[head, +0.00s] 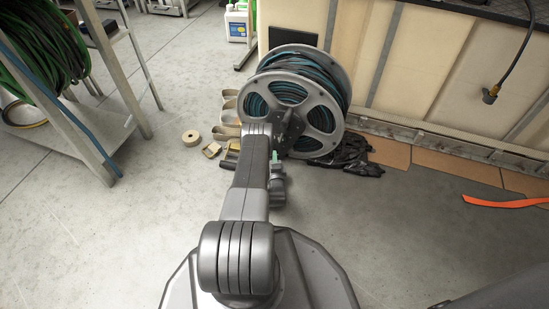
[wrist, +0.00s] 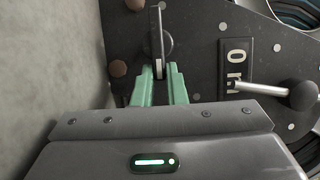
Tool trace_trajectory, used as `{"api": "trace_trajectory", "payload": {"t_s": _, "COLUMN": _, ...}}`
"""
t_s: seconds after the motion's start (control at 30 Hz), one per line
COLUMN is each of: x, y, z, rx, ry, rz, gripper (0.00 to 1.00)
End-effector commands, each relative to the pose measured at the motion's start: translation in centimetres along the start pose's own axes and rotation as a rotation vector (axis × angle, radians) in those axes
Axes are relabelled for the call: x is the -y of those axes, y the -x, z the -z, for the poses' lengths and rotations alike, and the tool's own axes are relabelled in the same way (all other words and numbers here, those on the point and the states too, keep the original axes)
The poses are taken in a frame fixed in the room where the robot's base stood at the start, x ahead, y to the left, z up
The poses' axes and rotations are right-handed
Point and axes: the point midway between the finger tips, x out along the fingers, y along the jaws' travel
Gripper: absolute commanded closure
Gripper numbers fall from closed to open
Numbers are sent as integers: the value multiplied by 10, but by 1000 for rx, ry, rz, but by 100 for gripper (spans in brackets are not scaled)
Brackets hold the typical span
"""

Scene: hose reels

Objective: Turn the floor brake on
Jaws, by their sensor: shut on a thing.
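The hose reel (head: 300,95) stands on the floor ahead, with grey flanges and dark blue hose. In the wrist view its dark side plate (wrist: 205,60) fills the upper part. A thin flat metal lever (wrist: 158,38) sits over a round black pivot on this plate. My gripper (wrist: 159,73) has its green fingers shut on the lower end of this lever. In the head view only a bit of green (head: 274,156) shows beside my arm. I cannot tell which lever is the floor brake.
A metal rack (head: 100,150) with green hose stands at the left. Small yellowish boxes and a tape roll (head: 191,137) lie left of the reel. A black crumpled item (head: 352,158) lies right of it. An orange strip (head: 500,202) lies on the right floor.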

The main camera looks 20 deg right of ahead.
Motion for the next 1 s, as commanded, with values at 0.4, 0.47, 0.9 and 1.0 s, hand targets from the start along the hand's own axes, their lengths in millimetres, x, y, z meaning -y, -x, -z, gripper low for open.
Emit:
{"api": "trace_trajectory", "payload": {"t_s": 0.4, "x": -1, "y": 0, "z": 0, "rx": -2, "ry": -15, "rz": 5, "gripper": 100}}
{"api": "trace_trajectory", "payload": {"t_s": 0.47, "x": -1, "y": 0, "z": 0, "rx": -2, "ry": -15, "rz": 5, "gripper": 100}}
{"api": "trace_trajectory", "payload": {"t_s": 0.9, "x": -1, "y": 0, "z": 0, "rx": -1, "ry": -14, "rz": 5, "gripper": 66}}
{"api": "trace_trajectory", "payload": {"t_s": 1.0, "x": -1, "y": -1, "z": -1, "rx": -1, "ry": -13, "rz": 5, "gripper": 66}}
